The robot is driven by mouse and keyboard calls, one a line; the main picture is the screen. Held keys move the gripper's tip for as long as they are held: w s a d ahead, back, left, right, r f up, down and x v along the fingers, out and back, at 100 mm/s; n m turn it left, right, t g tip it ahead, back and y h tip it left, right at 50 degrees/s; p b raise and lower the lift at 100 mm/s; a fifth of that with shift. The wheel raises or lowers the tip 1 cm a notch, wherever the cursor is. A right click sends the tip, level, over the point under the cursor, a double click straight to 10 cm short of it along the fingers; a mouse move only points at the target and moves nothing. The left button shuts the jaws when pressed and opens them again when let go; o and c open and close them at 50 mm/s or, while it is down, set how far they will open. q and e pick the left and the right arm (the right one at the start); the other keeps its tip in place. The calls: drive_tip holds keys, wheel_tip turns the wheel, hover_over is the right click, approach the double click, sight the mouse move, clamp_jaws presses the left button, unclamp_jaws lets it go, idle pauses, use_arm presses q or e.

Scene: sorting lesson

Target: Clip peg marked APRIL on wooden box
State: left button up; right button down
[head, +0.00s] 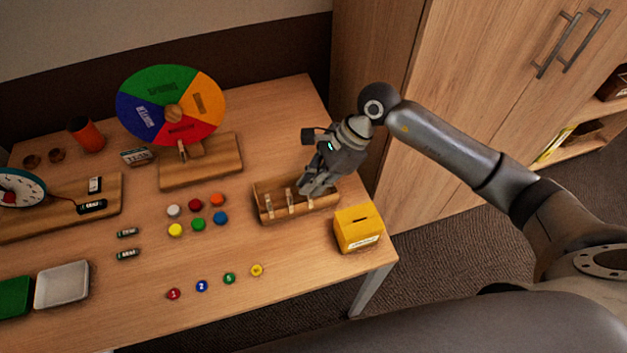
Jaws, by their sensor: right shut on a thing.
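The open wooden box (270,219) stands near the right end of the table. Two pale pegs, a left one (268,204) and a middle one (290,200), stand upright at it. Their markings are too small to read, so I cannot tell which says APRIL. My right gripper (308,191) reaches down over the right part of the box. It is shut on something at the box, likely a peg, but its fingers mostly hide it. My left gripper is not in view.
A yellow slotted box (358,229) stands close by on the right, near the table edge. Several coloured discs (198,224) lie left of the wooden box. A coloured wheel (172,105) on a wooden stand (200,170) is behind them.

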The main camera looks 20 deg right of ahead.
drive_tip(key=c, duration=1.5)
unclamp_jaws()
drive_tip(key=v, duration=1.2)
